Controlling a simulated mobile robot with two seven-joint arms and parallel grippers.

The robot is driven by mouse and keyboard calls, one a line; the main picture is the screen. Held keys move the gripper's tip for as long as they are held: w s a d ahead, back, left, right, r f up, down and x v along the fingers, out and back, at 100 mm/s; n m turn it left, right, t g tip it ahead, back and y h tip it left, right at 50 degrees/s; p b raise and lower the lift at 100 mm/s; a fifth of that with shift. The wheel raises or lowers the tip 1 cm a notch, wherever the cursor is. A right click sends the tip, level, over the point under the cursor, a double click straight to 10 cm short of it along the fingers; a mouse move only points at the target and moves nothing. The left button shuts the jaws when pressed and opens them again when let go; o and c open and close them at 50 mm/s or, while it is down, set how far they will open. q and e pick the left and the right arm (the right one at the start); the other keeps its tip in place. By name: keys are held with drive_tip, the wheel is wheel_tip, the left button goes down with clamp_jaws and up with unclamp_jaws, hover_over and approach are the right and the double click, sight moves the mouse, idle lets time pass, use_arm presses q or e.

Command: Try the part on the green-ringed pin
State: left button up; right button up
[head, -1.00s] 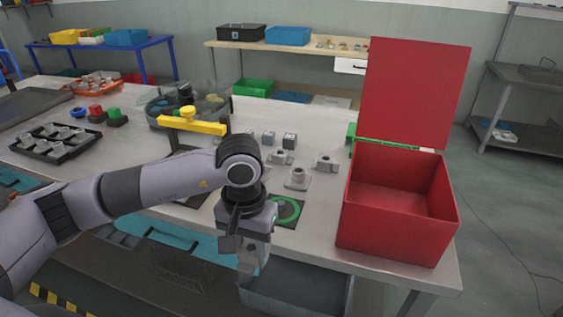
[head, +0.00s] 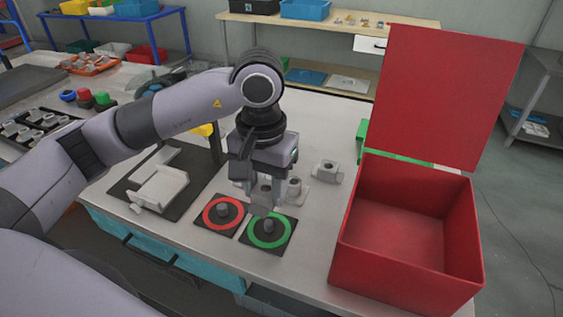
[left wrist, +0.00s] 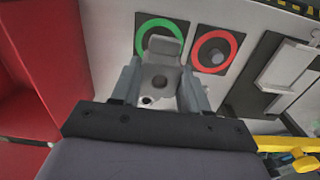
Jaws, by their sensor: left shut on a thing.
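My left gripper (head: 262,200) points down and is shut on a grey part (head: 264,193), held above the table just behind the green-ringed pin (head: 268,226). In the left wrist view the part (left wrist: 160,72) sits between the two fingers, with a dark round hole showing. It overlaps the green ring (left wrist: 144,31), and the pin inside that ring is hidden there. In the head view the pin stands bare and upright on its dark plate. My right gripper is not in view.
A red-ringed pin (head: 223,210) stands just left of the green one. Grey parts (head: 327,172) lie behind on the table. An open red box (head: 405,240) stands close on the right, its lid raised. A pale fixture (head: 160,188) lies on a dark mat at left.

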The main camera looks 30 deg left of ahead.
sight(268, 224)
use_arm(q)
drive_tip(key=shift+w+f+b, duration=0.25)
drive_tip(key=shift+f+b, duration=0.1)
drive_tip(key=shift+f, duration=0.35)
wheel_tip(268, 224, down, 3)
drive_tip(key=shift+r+b, duration=0.1)
drive_tip(key=shift+b, duration=0.45)
drive_tip(key=shift+f+b, duration=0.35)
drive_tip(key=shift+f, duration=0.7)
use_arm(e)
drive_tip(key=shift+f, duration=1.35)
use_arm(q)
drive_tip(key=shift+b, duration=0.4)
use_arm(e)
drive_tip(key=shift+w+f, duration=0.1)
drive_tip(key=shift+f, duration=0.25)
use_arm(q)
drive_tip(key=shift+s+f+b, duration=0.1)
drive_tip(key=shift+f+b, duration=0.3)
drive_tip(key=shift+b, duration=0.1)
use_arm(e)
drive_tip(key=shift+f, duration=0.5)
use_arm(q)
drive_tip(key=shift+r, duration=0.1)
drive_tip(key=shift+r, duration=0.5)
